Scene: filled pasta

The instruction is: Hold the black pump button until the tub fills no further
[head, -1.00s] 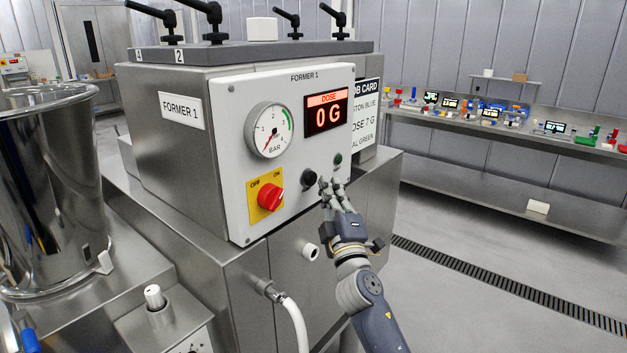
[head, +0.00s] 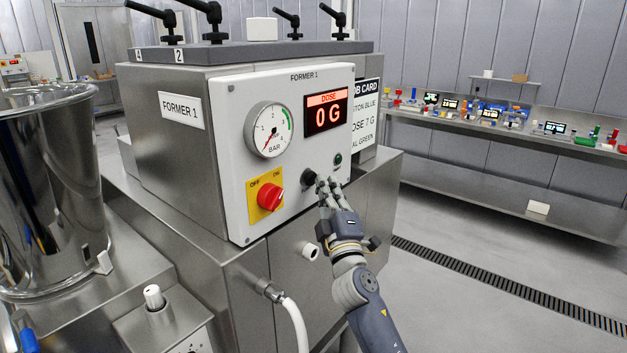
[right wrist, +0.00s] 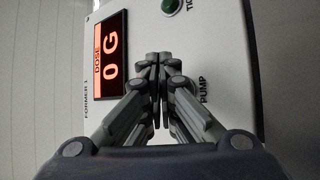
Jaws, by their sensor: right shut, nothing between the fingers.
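The black pump button (head: 308,176) is on the white front panel (head: 236,160) of the machine marked FORMER 1. My right gripper (head: 326,183) is shut and empty, its fingertips just right of the button in the head view. In the right wrist view the shut fingers (right wrist: 158,62) cover the place beside the PUMP label (right wrist: 203,90), so the button is hidden. I cannot tell whether the tips touch it. The dose display (head: 327,113) reads 0 G. A tall steel vessel (head: 50,180) stands at left; I cannot tell whether it is the tub. My left gripper is not in view.
A red switch (head: 270,197) on a yellow plate, a pressure gauge (head: 269,130) and a green lamp (head: 338,159) share the panel. A white hose (head: 296,322) hangs below. A bench (head: 500,125) with small items stands back right; the floor before it is clear.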

